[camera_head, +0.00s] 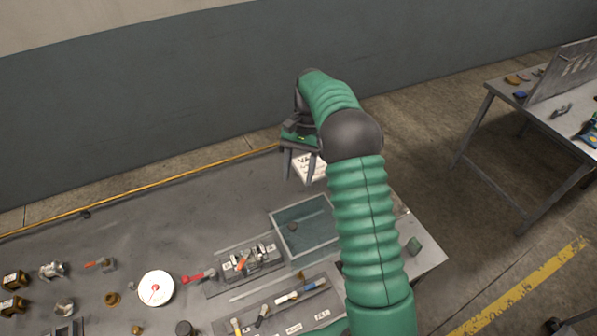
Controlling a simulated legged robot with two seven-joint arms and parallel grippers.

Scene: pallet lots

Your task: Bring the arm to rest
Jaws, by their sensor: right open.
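My right arm, with green ribbed sleeves and dark joints, rises from the bottom right of the head view and bends over the far right of the workbench (165,215). My right gripper (300,167) points down at the far edge of the bench, and its fingers are apart. A white printed card or box (313,172) shows beside and behind the fingers, partly hidden by the arm. I cannot tell if the gripper touches it. Nothing clearly sits between the fingers. My left gripper is not in view.
A translucent bin (303,228) stands left of my forearm. Tool trays (246,262), a round white dial (155,288) and small parts lie nearer and left. A yellow cable (170,181) runs along the wall side. A second table (545,110) stands right. The bench's far middle is clear.

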